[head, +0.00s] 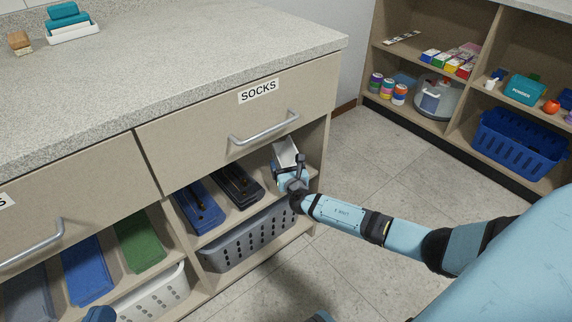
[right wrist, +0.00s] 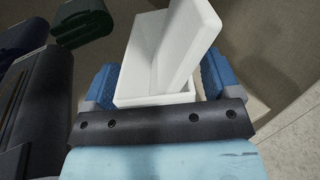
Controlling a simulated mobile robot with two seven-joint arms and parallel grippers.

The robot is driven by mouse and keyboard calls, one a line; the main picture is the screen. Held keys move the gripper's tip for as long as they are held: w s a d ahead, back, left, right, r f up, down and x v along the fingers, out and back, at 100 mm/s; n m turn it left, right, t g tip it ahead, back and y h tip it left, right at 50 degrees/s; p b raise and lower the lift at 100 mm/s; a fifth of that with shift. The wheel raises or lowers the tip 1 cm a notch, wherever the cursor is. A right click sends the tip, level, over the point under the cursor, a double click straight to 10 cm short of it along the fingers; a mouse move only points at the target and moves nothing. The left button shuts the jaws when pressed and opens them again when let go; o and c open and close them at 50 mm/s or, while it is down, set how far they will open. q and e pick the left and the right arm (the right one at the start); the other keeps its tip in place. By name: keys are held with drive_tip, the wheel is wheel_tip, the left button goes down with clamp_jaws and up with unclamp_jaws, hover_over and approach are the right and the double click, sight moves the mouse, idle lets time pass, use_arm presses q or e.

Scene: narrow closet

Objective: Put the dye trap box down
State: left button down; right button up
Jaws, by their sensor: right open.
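The dye trap box appears to be the white box (head: 285,152) with a raised lid on the upper shelf under the SOCKS drawer. In the right wrist view the white box (right wrist: 158,62) stands between the two blue fingers of my right gripper (right wrist: 160,85). My right gripper (head: 291,178) is open around it at the shelf's right end. Whether the fingers touch its sides, I cannot tell. A small blue part at the bottom left edge (head: 100,314) seems to be my left gripper; its fingers cannot be made out.
Dark and blue cases (head: 238,186) lie left of the box on the same shelf. A grey perforated basket (head: 248,240) stands below. The SOCKS drawer (head: 240,105) with its handle is shut just above. The cabinet's side panel (head: 318,165) is close on the right; open floor lies beyond.

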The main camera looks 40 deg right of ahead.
drive_tip(key=shift+s, duration=0.15)
use_arm(q)
wheel_tip(320, 180, up, 6)
drive_tip(key=t+p, duration=0.2)
drive_tip(key=p, duration=0.2)
drive_tip(key=shift+a+n+p, duration=0.15)
drive_tip(key=shift+n+p, duration=0.15)
use_arm(e)
drive_tip(key=v, duration=1.3)
drive_tip(key=shift+s, duration=0.25)
drive_tip(key=shift+a, duration=0.2)
